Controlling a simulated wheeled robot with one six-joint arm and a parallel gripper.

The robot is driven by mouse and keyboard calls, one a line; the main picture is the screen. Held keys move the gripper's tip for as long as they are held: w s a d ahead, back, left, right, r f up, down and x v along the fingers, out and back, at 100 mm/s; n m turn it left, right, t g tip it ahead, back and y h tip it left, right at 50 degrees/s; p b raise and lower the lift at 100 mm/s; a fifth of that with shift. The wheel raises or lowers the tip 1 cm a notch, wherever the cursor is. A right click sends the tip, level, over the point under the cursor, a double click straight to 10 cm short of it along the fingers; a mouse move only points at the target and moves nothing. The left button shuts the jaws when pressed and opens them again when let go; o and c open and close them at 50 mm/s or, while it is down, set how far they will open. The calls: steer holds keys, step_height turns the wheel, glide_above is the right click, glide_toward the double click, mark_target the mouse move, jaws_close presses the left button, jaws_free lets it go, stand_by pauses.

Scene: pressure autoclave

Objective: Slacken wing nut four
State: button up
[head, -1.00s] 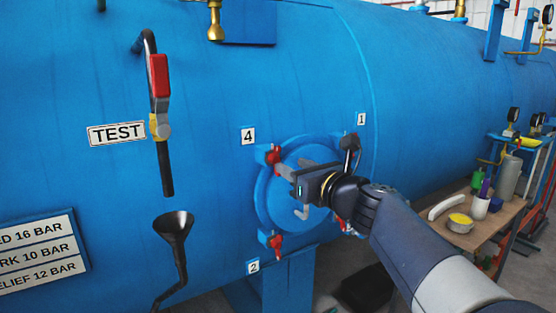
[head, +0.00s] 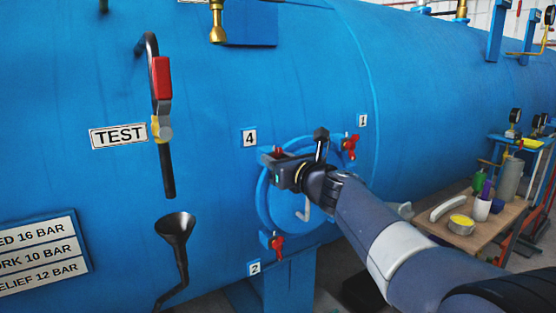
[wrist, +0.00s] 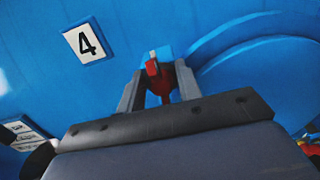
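Wing nut four is red and sits at the upper left of the round blue door (head: 262,205), below the label 4 (head: 250,138). In the head view my gripper (head: 272,160) covers most of it. In the wrist view the red wing nut (wrist: 154,70) stands between the two grey fingers of my gripper (wrist: 158,82), with the label 4 (wrist: 85,40) to the left. The fingers are apart on either side of the nut. I cannot tell whether they touch it.
Other red wing nuts sit by label 1 (head: 350,146) and label 2 (head: 277,245). A grey handle (head: 304,210) hangs on the door. A black funnel (head: 174,228) and the TEST valve (head: 161,100) stand to the left. A cluttered bench (head: 485,231) is at the right.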

jaws_close()
